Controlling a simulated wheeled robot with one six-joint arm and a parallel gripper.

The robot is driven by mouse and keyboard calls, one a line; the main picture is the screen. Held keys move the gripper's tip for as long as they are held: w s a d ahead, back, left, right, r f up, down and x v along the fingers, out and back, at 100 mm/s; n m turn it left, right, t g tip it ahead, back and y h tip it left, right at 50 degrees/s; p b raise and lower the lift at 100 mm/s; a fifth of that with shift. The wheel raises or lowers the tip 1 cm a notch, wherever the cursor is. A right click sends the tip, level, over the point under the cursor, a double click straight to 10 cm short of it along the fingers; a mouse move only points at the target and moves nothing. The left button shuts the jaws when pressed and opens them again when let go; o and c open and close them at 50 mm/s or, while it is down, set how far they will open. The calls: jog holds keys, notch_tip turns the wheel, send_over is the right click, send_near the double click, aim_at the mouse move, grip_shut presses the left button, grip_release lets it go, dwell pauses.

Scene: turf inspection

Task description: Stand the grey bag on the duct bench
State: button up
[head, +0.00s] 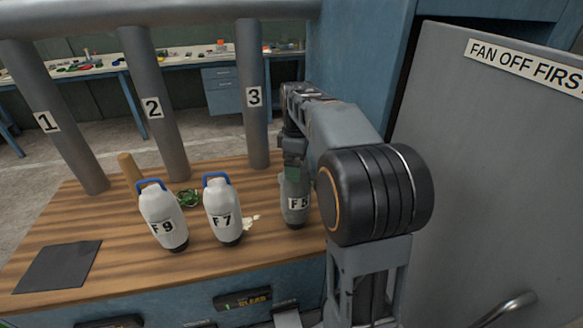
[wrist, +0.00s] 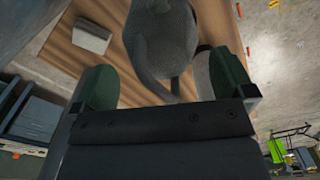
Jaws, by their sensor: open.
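The grey bag (head: 293,208), labelled F 5, stands upright on the wooden duct bench (head: 110,215), near its right end and in front of duct 3. My gripper (head: 292,172) is at the top of the bag, and my arm hides part of it. In the wrist view the grey bag (wrist: 160,45) and its loop lie between my two green fingers. My gripper (wrist: 166,82) is open there, with a gap at the left finger. Whether the right finger touches the bag I cannot tell.
White bags F 9 (head: 163,216) and F 7 (head: 222,210), with blue handles, stand left of the grey bag. Ducts 1 (head: 50,115), 2 (head: 153,105) and 3 (head: 252,95) rise behind. A dark mat (head: 57,267) lies front left. A grey door (head: 490,170) bounds the right.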

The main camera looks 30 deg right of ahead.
notch_tip(320, 180, up, 10)
jog(key=shift+p, duration=0.75)
jog(key=shift+s+a, duration=0.1)
jog(key=s+a+f+m+t, duration=0.1)
jog(key=s+a+f+m, duration=0.4)
jog(key=s+f, duration=0.2)
jog(key=s+a+f+m+t, duration=0.2)
jog(key=s+a+f+m, duration=0.3)
jog(key=s+f, duration=0.3)
jog(key=shift+s+a+f+m, duration=0.2)
jog(key=shift+s+a+m, duration=0.1)
jog(key=shift+s, duration=0.6)
notch_tip(320, 180, up, 3)
jog(key=shift+s+f+t+p, duration=0.15)
jog(key=shift+t+p, duration=0.15)
jog(key=shift+p, duration=0.85)
